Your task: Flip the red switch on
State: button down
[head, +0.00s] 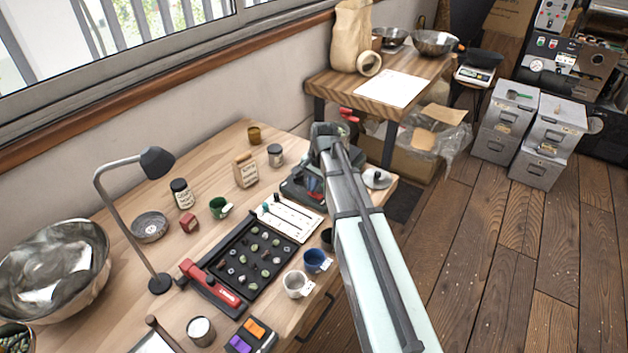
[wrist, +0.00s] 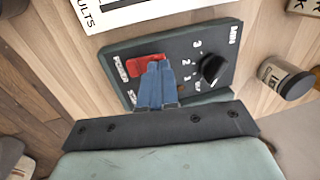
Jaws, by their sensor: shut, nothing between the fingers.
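The red switch (wrist: 135,69) sits on the dark panel of a grey-green device (wrist: 193,38), beside printed lettering that seems to read POWER. My gripper (wrist: 156,66) is shut and empty, its blue fingers over the right part of the switch in the wrist view. The fingers hide part of the switch; I cannot tell whether they touch it or which way it is tipped. A black knob (wrist: 213,69) with a number scale is to the right of the fingers. In the head view, my arm partly covers the device (head: 291,191) and hides the fingertips.
A white board (head: 290,216) and a black tray of samples (head: 240,287) lie beside the device. A labelled jar (wrist: 285,79) stands close on the right in the wrist view.

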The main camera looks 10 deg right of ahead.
jog(key=shift+f, duration=0.1)
dwell(0.3)
jog(key=shift+w+a+f+g+h, duration=0.15)
jog(key=shift+w+f+g+h, duration=0.05)
jog(key=shift+f+g+h, duration=0.1)
jog(key=shift+s, duration=0.1)
jog(key=shift+r, duration=0.1)
jog(key=shift+s+d+r, duration=0.15)
jog(key=shift+s+d, duration=0.4)
jog(key=shift+d, duration=0.05)
notch_tip(320, 180, up, 14)
jog(key=shift+w+a, duration=0.4)
dwell(0.5)
